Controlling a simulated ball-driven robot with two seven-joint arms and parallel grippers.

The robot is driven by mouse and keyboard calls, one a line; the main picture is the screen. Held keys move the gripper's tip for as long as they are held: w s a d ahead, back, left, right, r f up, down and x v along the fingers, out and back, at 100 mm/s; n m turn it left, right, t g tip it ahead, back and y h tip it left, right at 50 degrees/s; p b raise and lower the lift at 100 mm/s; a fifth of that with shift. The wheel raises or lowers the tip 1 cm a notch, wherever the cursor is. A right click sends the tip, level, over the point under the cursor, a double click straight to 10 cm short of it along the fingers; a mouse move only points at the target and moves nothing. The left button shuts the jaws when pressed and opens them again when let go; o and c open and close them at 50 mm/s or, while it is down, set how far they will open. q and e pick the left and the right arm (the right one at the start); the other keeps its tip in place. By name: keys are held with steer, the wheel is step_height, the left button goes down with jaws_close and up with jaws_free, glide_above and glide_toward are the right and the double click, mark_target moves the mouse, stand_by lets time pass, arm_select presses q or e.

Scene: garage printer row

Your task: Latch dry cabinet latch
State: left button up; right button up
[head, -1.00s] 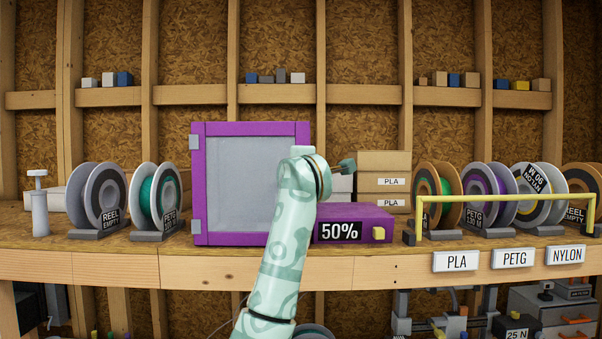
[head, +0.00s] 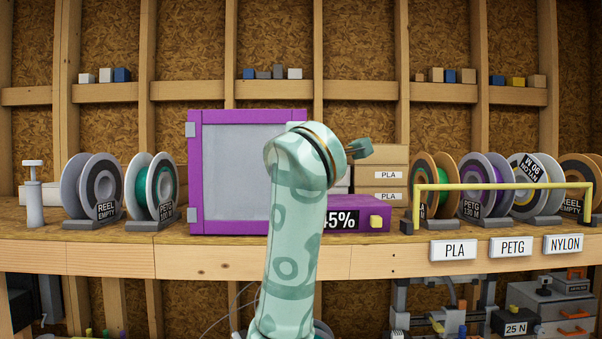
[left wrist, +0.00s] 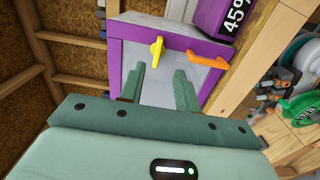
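The dry cabinet (head: 248,170) has a purple frame, a grey panel door and hinges at its left. Its door looks closed. My left arm covers its lower right edge in the head view. The left wrist view shows the yellow latch (left wrist: 157,52) on the purple edge strip, with an orange handle (left wrist: 208,59) beside it. My left gripper (left wrist: 158,80) is open and empty. Its fingers point toward the strip; the latch appears beyond the gap between their tips, and contact is not visible. In the head view most of this hand is hidden behind my arm. My right gripper is not in view.
A purple display box (head: 345,222) reading 45% sits right of the cabinet. Cardboard PLA boxes (head: 381,176) stand behind it. Filament reels stand on the bench at both sides. A yellow bar frame (head: 500,187) stands in front of the right reels.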

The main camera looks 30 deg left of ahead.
arm_select(q)
steer(key=v, duration=0.4)
stand_by(0.4)
